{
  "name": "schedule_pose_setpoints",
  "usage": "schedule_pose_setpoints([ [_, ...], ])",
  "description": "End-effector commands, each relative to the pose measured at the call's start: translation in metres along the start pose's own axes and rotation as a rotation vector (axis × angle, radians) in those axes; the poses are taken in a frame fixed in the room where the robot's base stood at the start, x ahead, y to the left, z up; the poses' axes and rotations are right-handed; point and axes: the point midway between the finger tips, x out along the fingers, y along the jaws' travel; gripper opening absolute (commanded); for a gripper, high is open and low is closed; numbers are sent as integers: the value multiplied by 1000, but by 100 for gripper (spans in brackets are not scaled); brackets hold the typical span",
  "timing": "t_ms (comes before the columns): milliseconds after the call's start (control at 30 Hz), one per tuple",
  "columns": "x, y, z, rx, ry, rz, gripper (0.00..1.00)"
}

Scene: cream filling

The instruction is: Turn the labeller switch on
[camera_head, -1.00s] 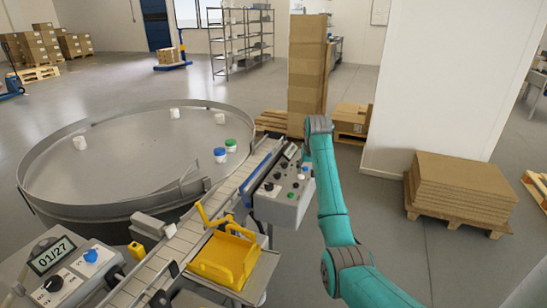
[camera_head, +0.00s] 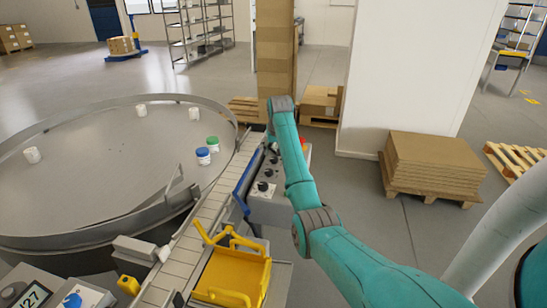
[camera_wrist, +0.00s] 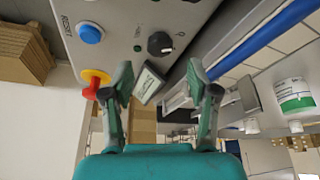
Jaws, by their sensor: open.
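A grey control box (camera_head: 270,208) stands beside the conveyor in the head view, with black knobs on top, partly hidden by my arm. In the wrist view a grey panel (camera_wrist: 125,22) appears close up. It carries a black rotary switch (camera_wrist: 160,44), a blue RESET button (camera_wrist: 89,33), a red and yellow stop button (camera_wrist: 95,83) and a small display (camera_wrist: 149,82). I cannot read a labeller name on it. My gripper (camera_wrist: 160,82) is open and empty, its fingers apart below the switch in the picture. I see no contact with the switch. In the head view my gripper is hidden.
The conveyor (camera_head: 190,232) runs along the box, next to a round turntable (camera_head: 80,170) with several small tubs. Another control box (camera_head: 70,295) is at lower left. Cardboard sheets (camera_head: 435,160) lie on a pallet at right.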

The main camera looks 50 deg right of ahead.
Motion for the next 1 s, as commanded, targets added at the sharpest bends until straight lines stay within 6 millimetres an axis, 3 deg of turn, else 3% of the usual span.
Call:
schedule_pose_setpoints([
  [300, 44, 0, 0, 0, -2, 0, 59],
  [733, 52, 0, 0, 0, 0, 0, 59],
  [967, 52, 0, 0, 0, 0, 0, 2],
  [1000, 52, 0, 0, 0, 0, 0, 0],
])
